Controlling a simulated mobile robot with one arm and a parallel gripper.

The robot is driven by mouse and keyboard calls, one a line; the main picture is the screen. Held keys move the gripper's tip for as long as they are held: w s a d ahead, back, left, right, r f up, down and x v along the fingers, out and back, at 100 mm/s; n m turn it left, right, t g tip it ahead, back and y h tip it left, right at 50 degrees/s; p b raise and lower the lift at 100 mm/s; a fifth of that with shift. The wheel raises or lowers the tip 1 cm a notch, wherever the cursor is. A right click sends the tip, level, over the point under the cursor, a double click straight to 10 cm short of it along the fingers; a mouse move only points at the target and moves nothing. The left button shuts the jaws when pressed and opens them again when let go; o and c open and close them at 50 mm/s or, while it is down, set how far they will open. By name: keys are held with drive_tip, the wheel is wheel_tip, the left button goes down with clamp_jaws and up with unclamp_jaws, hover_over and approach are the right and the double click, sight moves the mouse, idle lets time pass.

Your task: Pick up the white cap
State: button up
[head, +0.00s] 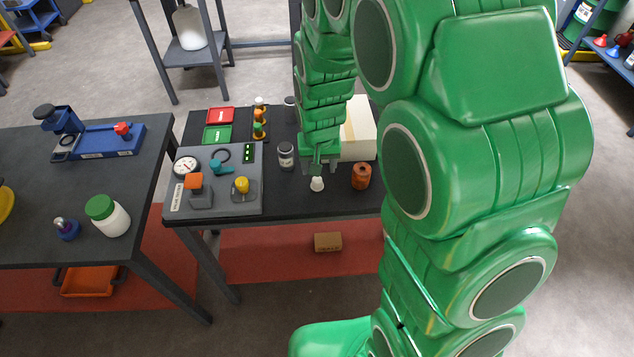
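A small white cap (317,185) is near the front edge of the dark table (290,208), left of an orange-brown cylinder. My gripper (316,174) points down at the end of my green arm, directly above the cap. Its fingertips are at or very near the cap's top. The view is too small to tell whether the fingers touch the cap, or whether they are open or shut.
An orange-brown cylinder (361,176) and a pale box (357,130) stand right of my gripper. A grey-lidded jar (286,156) stands to the left, beside a grey control panel (228,204). Red (220,115) and green (217,134) trays lie behind the panel.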

sight(317, 179)
drive_tip(key=shift+w+a+f, duration=0.1)
drive_tip(key=shift+w+f, duration=0.05)
drive_tip(key=shift+f, duration=1)
drive_tip(key=shift+w+f, duration=0.15)
drive_tip(key=shift+f, duration=1.05)
drive_tip(key=shift+w+a+f, duration=0.1)
drive_tip(key=shift+w+f, duration=0.05)
drive_tip(key=shift+f, duration=1)
drive_tip(key=c, duration=1.1)
